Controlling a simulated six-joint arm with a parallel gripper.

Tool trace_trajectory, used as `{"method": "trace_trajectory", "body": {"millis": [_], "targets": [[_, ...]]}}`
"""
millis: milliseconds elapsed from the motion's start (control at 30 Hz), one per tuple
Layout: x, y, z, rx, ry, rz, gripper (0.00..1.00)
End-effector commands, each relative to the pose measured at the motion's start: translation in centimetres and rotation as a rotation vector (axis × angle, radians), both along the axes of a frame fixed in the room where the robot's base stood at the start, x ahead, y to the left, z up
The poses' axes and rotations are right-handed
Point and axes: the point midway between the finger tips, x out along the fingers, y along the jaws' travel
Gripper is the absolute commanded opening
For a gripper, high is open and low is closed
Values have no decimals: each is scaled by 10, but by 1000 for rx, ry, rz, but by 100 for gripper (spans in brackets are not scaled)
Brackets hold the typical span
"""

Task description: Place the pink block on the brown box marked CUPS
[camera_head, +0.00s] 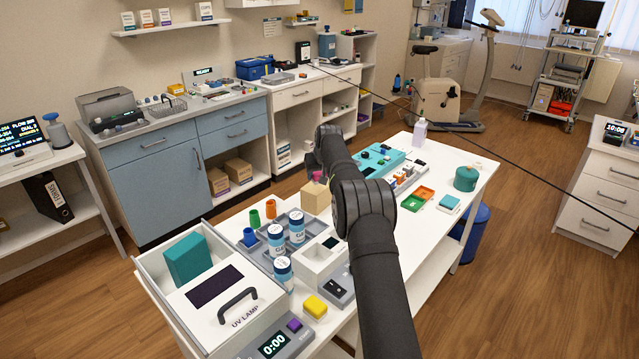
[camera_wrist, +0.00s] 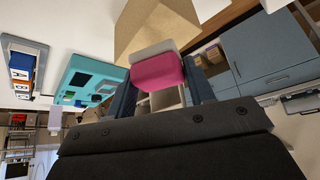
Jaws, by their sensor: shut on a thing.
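My gripper (camera_head: 318,165) is shut on the pink block (camera_wrist: 157,73), which sits between its two fingers in the wrist view. The block's far face looks pale. In the head view only a small part of the pink block (camera_head: 317,176) shows. A tan box (camera_head: 314,200) stands on the white table just below it; it also fills the top middle of the wrist view (camera_wrist: 150,28). The block is close to the box; I cannot tell whether they touch. No marking is readable on it. Two brown boxes (camera_head: 217,181) (camera_head: 238,170) with unreadable labels stand in the cabinet shelf.
On the white table (camera_head: 455,180) stand several white-and-blue jars (camera_head: 296,228), coloured cups (camera_head: 255,218), a teal case (camera_head: 374,163), a green tray (camera_head: 412,203) and a UV lamp box (camera_head: 222,296). My arm hides part of the table's middle.

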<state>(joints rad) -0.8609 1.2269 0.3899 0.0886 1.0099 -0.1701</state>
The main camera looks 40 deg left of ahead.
Motion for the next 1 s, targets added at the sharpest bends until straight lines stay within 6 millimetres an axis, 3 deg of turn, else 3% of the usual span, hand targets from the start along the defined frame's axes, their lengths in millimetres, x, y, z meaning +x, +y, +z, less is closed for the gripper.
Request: {"method": "trace_trajectory", "body": {"millis": [233,600,633,733,1000], "targets": [[0,-1,-34,-2,2,-1,27],[0,-1,-39,-1,1,-1,26],[0,-1,-40,-1,0,-1,50],[0,-1,-39,0,0,-1,70],[0,-1,-39,0,0,-1,71]]}}
